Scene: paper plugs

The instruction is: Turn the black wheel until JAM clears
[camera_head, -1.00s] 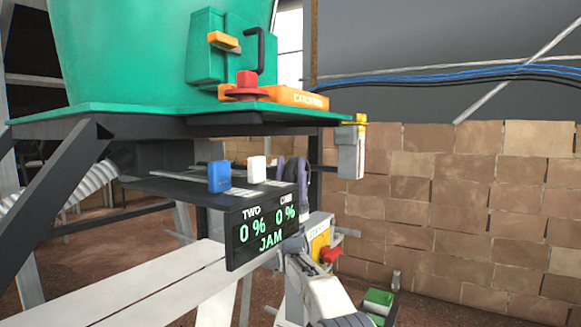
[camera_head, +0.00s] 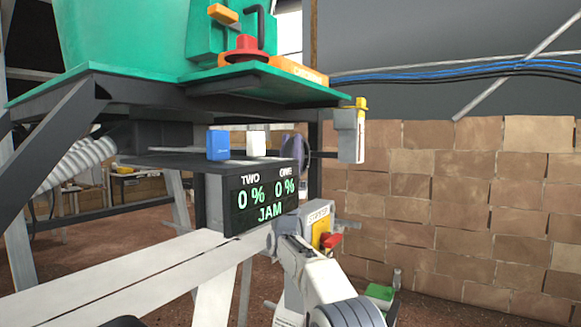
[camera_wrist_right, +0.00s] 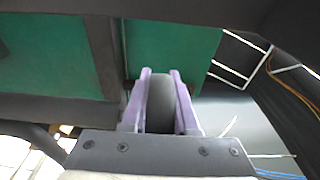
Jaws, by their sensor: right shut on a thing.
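The black wheel (camera_wrist_right: 160,105) is between the two purple fingers of my right gripper (camera_wrist_right: 160,73) in the wrist view, and the gripper is shut on it. In the head view a round dark purplish shape (camera_head: 292,150) shows just behind the display, where wheel and fingers are hard to tell apart. My left gripper is not in view.
A green hopper (camera_head: 120,40) on a dark frame stands above. A blue block (camera_head: 217,146) and a white block (camera_head: 256,144) sit over the display. A yellow panel with a red knob (camera_head: 332,241) is close beside my right arm. A brick wall (camera_head: 450,200) closes the right side.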

